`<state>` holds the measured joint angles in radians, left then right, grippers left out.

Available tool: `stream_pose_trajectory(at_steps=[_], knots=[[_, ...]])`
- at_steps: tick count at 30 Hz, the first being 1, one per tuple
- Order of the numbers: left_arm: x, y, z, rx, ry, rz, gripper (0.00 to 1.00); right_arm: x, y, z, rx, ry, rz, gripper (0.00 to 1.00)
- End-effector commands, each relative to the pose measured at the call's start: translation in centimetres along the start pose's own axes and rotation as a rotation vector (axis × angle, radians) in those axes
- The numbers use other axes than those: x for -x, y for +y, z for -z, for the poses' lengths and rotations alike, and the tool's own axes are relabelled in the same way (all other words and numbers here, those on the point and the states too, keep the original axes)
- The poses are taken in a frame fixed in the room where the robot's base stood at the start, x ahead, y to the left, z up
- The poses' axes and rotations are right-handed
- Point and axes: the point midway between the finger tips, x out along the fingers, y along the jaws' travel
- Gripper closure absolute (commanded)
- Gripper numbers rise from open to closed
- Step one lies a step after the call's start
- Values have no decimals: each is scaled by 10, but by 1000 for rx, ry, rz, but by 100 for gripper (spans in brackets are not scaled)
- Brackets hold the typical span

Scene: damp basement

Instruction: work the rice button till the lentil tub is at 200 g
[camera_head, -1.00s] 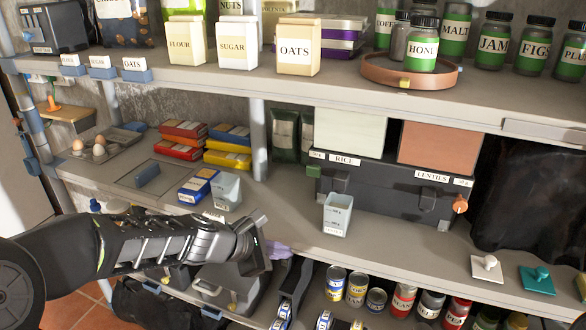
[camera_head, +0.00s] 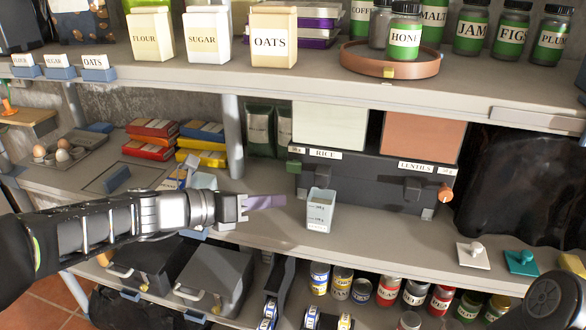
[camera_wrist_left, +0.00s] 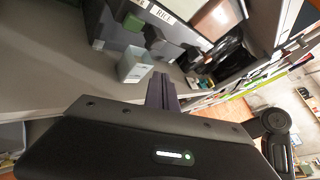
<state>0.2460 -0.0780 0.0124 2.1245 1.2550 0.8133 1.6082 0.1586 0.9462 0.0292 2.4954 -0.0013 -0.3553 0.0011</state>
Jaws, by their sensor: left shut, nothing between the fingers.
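The dispenser (camera_head: 385,190) is a dark box on the middle shelf with RICE and LENTILS labels, a white hopper (camera_head: 330,128) and a reddish hopper (camera_head: 423,138) above. A green button (camera_head: 295,164) is at its rice end, and an orange knob (camera_head: 445,193) at its lentils end. A clear marked tub (camera_head: 320,210) stands upright in front of the rice side; its label and contents are unreadable. The dispenser, green button (camera_wrist_left: 133,22) and tub (camera_wrist_left: 134,68) show in the left wrist view. My left gripper (camera_head: 283,201) is shut and empty, left of the tub and apart from it.
A second tub (camera_head: 203,181) is partly hidden behind my left gripper. Stacked packets (camera_head: 203,145) and an egg tray (camera_head: 62,155) lie farther left. A white-knobbed plate (camera_head: 473,255) and a teal one (camera_head: 521,262) lie at the right front edge. The upper shelf overhangs the dispenser.

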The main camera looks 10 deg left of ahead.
Motion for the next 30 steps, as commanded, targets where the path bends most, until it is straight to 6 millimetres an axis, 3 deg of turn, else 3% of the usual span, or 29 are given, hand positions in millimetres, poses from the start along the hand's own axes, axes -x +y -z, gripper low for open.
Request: stream_pose_trajectory(at_steps=[16, 21, 30], knots=[[-41, 30, -29, -1, 2, 1, 100, -1, 0, 0, 0, 0, 0, 64], [-53, 38, -40, 0, 2, 1, 100, 8, -3, 0, 0, 0, 0, 64], [-60, 44, -43, -1, 1, 0, 100, 10, -4, 0, 0, -1, 0, 64]])
